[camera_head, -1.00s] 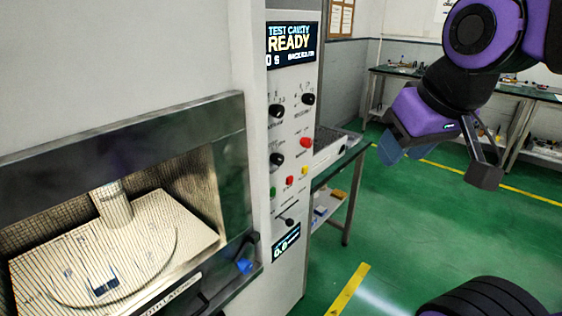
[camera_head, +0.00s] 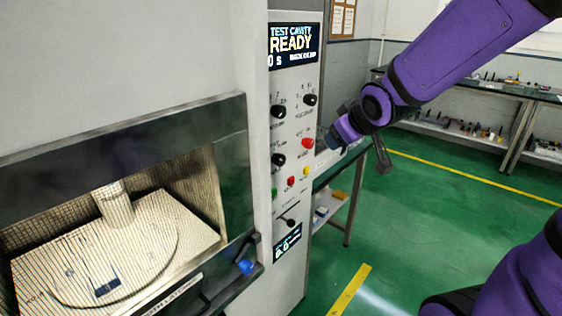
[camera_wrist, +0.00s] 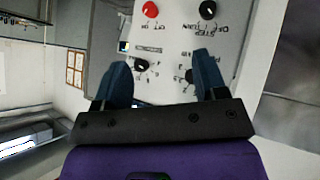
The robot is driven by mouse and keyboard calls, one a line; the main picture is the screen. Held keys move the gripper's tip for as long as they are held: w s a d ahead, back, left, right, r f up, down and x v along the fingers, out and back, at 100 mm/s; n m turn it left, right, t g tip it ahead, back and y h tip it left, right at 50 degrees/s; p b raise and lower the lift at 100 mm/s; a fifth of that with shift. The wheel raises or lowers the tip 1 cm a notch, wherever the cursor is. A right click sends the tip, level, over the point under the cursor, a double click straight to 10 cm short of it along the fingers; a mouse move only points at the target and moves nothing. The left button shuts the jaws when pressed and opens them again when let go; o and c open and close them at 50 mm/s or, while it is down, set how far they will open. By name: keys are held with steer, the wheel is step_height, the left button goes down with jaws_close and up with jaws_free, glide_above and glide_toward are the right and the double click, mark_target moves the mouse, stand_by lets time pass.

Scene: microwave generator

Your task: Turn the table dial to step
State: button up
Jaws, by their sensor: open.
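The table dial is a black round knob on the white control panel, in the lower left of the knob group in the head view (camera_head: 278,159). In the wrist view, which is upside down, a knob (camera_wrist: 207,9) with a STEP label beside it shows at the top edge; I take it to be this dial. Its pointer setting is too small to read. My gripper (camera_head: 333,140) is just right of the panel, level with the red button. In the wrist view its blue fingers (camera_wrist: 160,62) are spread and empty, pointing at the panel, with the dial beyond the right fingertip.
Two more black knobs (camera_head: 277,111) (camera_head: 310,99) sit above the dial. A red button (camera_head: 307,143) is to its right, and small coloured buttons are below. The lit display (camera_head: 292,45) reads READY. Green floor is clear at right.

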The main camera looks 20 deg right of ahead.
steer(key=w+f+n+t+y, duration=0.2)
steer(key=w+f+n+y, duration=0.1)
steer(key=w+f, duration=0.4)
steer(key=n+t+y, duration=0.1)
steer(key=t+y, duration=0.3)
steer(key=y, duration=0.3)
glide_toward(283, 161)
steer(key=x, duration=1)
steer(key=shift+w+a, duration=0.2)
steer(key=shift+a, duration=0.05)
steer(key=shift+c, duration=0.5)
steer(key=c, duration=0.8)
steer(key=shift+c, duration=0.2)
